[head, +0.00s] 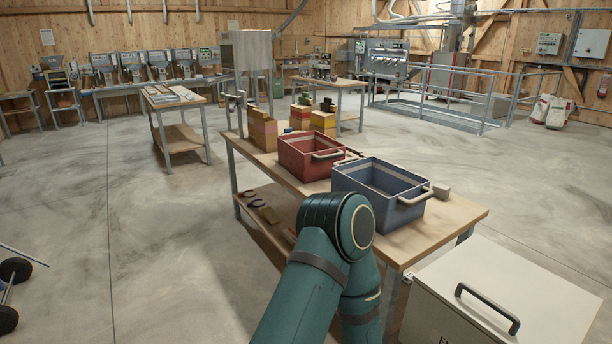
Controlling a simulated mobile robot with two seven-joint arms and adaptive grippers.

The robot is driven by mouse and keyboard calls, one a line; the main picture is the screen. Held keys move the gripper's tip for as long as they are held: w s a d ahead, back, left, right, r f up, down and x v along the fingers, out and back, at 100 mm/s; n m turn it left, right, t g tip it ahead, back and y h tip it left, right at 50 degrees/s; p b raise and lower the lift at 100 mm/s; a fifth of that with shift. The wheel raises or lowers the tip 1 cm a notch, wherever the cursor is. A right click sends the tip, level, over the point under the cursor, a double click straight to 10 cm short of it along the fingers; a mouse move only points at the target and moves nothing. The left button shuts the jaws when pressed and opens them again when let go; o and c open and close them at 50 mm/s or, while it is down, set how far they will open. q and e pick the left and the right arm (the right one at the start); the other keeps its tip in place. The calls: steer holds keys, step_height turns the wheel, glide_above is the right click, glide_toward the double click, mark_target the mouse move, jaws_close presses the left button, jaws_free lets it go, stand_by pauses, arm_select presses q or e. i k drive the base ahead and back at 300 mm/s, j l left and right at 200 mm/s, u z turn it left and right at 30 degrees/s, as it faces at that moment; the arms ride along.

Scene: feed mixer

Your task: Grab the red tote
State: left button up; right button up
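The red tote (297,165) stands upright on a wooden-topped workbench (453,216), with its open top up and a pale handle on its right end. A blue tote (408,214) stands close to its right on the same bench. One of my teal arms rises from the bottom of the head view, and its bent joint is in front of the bench and hides part of the blue tote's front. Neither gripper shows in the head view. Nothing of mine is seen touching the red tote.
A small grey block lies right of the blue tote. A white lidded bin (500,300) with a black handle is at the lower right. Open concrete floor lies left of the bench.

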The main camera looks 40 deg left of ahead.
mark_target(309, 156)
steer(key=u, duration=1.25)
